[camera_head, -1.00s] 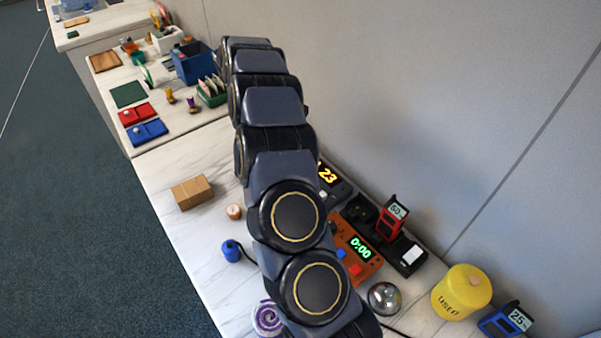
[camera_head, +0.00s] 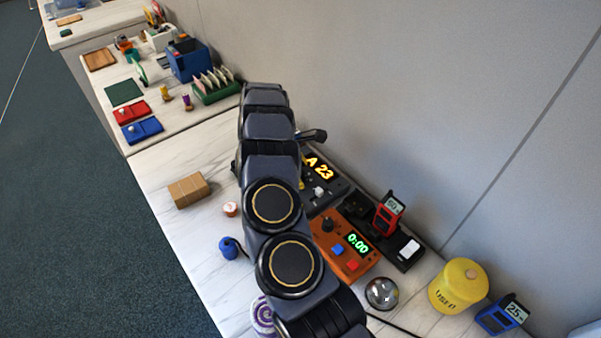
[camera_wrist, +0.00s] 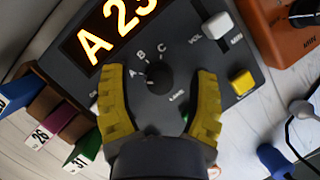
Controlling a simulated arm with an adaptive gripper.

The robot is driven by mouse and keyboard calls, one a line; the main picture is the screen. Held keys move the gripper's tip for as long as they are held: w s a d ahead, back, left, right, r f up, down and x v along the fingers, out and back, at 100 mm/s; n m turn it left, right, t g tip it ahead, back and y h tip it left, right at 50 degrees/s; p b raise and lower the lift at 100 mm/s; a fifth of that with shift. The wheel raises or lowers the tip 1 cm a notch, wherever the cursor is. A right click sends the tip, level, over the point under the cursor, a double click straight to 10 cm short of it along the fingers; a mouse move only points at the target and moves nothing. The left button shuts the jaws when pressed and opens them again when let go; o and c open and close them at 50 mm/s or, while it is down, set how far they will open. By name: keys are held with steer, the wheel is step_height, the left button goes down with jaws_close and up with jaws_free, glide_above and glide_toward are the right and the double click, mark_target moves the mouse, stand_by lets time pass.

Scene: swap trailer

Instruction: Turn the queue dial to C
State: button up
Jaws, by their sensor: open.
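The queue dial (camera_wrist: 158,76) is a small dark knob on a dark grey console. Letters A, B and C are printed along its upper left side in the wrist view; I cannot tell for sure which letter it points at. The console's orange display (camera_wrist: 112,28) reads A 23 and also shows in the head view (camera_head: 319,167). My gripper (camera_wrist: 160,70) is open, with one yellow finger on each side of the dial and a gap to it on both sides. In the head view my arm hides part of the console.
The console also has a white switch (camera_wrist: 217,26) and a yellow button (camera_wrist: 242,82). An orange timer (camera_head: 343,247) showing 0:00 stands beside it. Colored tabs with number tags (camera_wrist: 62,122) lie left of my gripper. A cardboard box (camera_head: 188,190) is on the counter.

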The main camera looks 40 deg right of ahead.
jaws_close()
steer(key=shift+m, duration=0.3)
steer(key=m+y, duration=0.1)
steer(key=m, duration=0.1)
steer(key=shift+f+m+g, duration=0.15)
steer(key=shift+m+g, duration=0.15)
steer(key=shift+g, duration=0.1)
steer(key=m+y, duration=0.1)
steer(key=m, duration=0.1)
steer(key=m+y, duration=0.1)
steer(key=m, duration=0.2)
steer(key=shift+m+g, duration=0.3)
steer(key=m+y, duration=0.1)
steer(key=m, duration=0.3)
steer(key=shift+s+y, duration=0.1)
steer(key=shift+y, duration=0.3)
steer(key=shift+m+t+y, duration=0.5)
steer(key=shift+m+y, duration=0.1)
steer(key=shift+m, duration=1.4)
